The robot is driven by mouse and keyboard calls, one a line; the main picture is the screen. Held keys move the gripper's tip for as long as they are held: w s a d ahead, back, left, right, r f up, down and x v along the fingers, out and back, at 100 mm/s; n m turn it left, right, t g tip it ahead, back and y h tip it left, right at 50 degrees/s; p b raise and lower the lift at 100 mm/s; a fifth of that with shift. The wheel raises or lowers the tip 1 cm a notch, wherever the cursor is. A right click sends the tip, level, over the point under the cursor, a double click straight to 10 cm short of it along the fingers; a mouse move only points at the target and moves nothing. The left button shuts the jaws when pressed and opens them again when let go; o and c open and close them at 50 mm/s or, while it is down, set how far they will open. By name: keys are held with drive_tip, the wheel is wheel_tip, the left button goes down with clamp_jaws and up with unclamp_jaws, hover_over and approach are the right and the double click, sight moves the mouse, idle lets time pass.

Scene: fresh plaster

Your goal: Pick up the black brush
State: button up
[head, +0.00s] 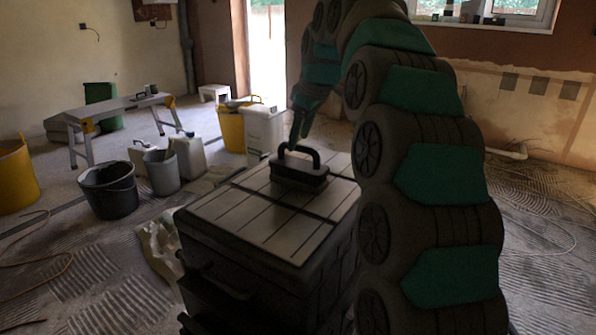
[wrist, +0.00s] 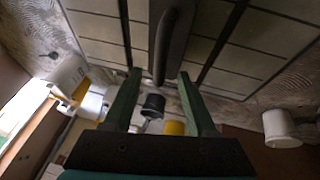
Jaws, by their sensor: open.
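The black brush (head: 300,173) has a flat rectangular base and a raised loop handle. It lies on the tiled top of a dark box in the head view. In the wrist view its handle (wrist: 167,45) runs down the picture, and its near end shows between the fingertips. My gripper (head: 295,140) points down just above the left part of the handle. In the wrist view my gripper (wrist: 160,74) has its two green fingers apart with nothing held. I cannot tell how far the fingertips are from the handle.
The dark box (head: 245,285) with a pale tiled top (head: 235,213) carries the brush. Beyond it are a dark bucket (head: 109,190), a grey bucket (head: 161,172), a white container (head: 263,130), a yellow tub (head: 231,128) and a work platform (head: 108,106). The tiles around the brush are clear.

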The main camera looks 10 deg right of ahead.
sight(298, 165)
drive_tip(key=x, duration=0.4)
drive_tip(key=shift+f, duration=0.25)
drive_tip(key=shift+c, duration=0.3)
clamp_jaws()
idle(0.8)
